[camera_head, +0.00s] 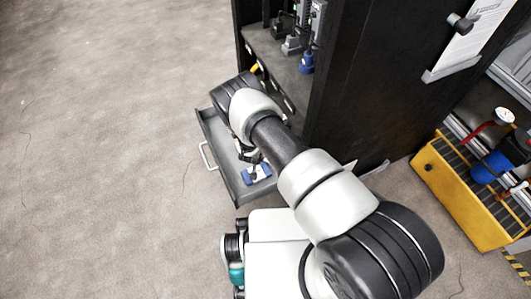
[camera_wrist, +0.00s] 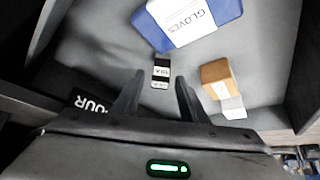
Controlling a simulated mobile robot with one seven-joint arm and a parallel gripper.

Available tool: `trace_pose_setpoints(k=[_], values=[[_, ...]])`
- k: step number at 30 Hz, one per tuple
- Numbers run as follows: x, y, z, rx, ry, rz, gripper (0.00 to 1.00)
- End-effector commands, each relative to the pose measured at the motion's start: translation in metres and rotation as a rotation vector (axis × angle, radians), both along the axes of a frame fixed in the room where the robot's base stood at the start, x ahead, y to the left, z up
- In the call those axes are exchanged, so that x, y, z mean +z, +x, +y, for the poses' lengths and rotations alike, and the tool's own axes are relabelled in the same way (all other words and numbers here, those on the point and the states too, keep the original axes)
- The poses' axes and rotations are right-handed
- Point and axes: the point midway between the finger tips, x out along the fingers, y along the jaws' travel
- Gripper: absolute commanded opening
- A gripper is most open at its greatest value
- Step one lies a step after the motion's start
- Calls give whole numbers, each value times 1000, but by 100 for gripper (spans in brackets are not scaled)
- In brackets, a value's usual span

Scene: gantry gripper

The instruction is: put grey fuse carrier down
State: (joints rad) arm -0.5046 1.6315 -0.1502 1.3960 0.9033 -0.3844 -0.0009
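A small grey and black block with a printed label, which looks like the grey fuse carrier (camera_wrist: 160,74), lies on the drawer floor in the wrist view. My gripper (camera_wrist: 158,78) is open, its two dark fingers spread to either side of the block's near end. There is a gap between each finger and the block, and nothing is held. In the head view, the open grey drawer (camera_head: 208,133) sits below the dark cabinet. My arm reaches down into it and hides most of the gripper and the carrier.
A blue and white box marked GLOVES (camera_wrist: 196,22) lies beyond the carrier, and an orange-brown box (camera_wrist: 216,79) to its right. Drawer walls (camera_wrist: 305,65) close in on both sides. A yellow crate (camera_head: 462,205) stands right of the cabinet (camera_head: 345,90). Floor at left is clear.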

Motion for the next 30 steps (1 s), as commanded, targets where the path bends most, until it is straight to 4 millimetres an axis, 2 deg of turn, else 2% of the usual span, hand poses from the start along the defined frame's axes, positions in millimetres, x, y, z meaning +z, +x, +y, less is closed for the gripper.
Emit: trace_pose_setpoints(k=[1, 6, 13, 18, 30], values=[[13, -4, 3, 0, 2, 0, 39], [46, -23, 11, 1, 2, 0, 39], [79, -45, 20, 2, 2, 0, 39], [90, -53, 22, 1, 1, 0, 39], [91, -54, 23, 1, 1, 1, 39]])
